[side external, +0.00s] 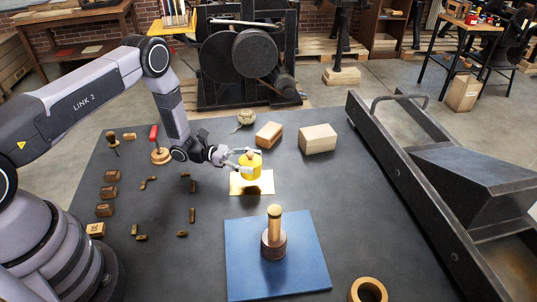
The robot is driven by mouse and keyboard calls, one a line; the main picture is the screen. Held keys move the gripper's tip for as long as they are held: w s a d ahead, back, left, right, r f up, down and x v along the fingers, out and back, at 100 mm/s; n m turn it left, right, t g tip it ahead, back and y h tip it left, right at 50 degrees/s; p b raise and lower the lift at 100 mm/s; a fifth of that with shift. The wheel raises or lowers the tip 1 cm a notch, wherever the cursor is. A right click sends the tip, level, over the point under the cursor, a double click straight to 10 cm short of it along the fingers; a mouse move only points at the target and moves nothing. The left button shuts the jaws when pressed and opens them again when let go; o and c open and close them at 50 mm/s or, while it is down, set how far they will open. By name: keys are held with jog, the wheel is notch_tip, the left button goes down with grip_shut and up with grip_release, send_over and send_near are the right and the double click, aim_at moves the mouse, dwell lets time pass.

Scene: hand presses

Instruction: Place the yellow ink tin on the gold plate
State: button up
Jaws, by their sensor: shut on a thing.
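The yellow ink tin (252,167) is held in my gripper (245,164), with one finger showing on each side of it. The gold plate (238,187) is a pale gold, shiny rectangle lying on the dark table. The tin is over the back part of the plate, and a dark patch shows on the plate in front of it. I cannot tell from this view whether the tin's base touches the plate or hangs just above it.
Wooden blocks (317,139) and a small pot (246,117) are behind. Small brown pieces lie left. A large metal frame (425,190) stands right.

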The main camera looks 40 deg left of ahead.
jog(key=shift+f, duration=1.55)
jog(key=shift+f, duration=0.1)
jog(key=o, duration=1.2)
